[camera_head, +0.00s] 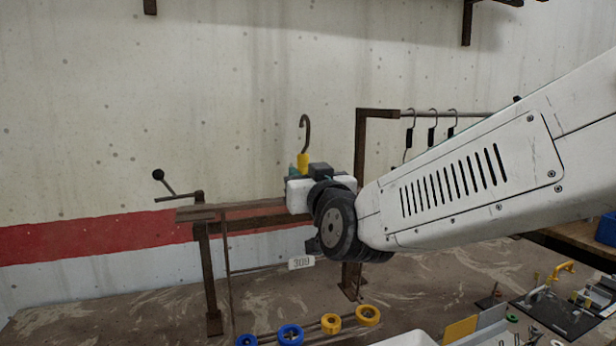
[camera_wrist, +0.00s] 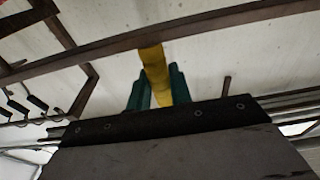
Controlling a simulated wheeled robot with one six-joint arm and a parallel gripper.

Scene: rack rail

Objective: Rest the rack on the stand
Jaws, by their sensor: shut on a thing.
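My gripper (camera_head: 302,170) is shut on a yellow sleeve (camera_head: 303,161) with a dark hook (camera_head: 305,130) rising above it. In the wrist view, my green fingers (camera_wrist: 155,90) close on both sides of the yellow sleeve (camera_wrist: 152,60). I cannot tell how much of the rack belongs to this piece; my gripper and arm hide what lies below. A brown metal stand (camera_head: 211,285) with posts and a top rail is behind and left of my gripper. A thin rod frame with a white tag (camera_head: 301,263) marked 309 shows below the rail.
A lever with a black knob (camera_head: 158,175) sticks out at the stand's left end. Several black hangers (camera_head: 433,135) hang from a rail at the right. Blue rings (camera_head: 290,334) and yellow rings (camera_head: 368,315) sit on rods at the bottom. Small parts crowd the lower right.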

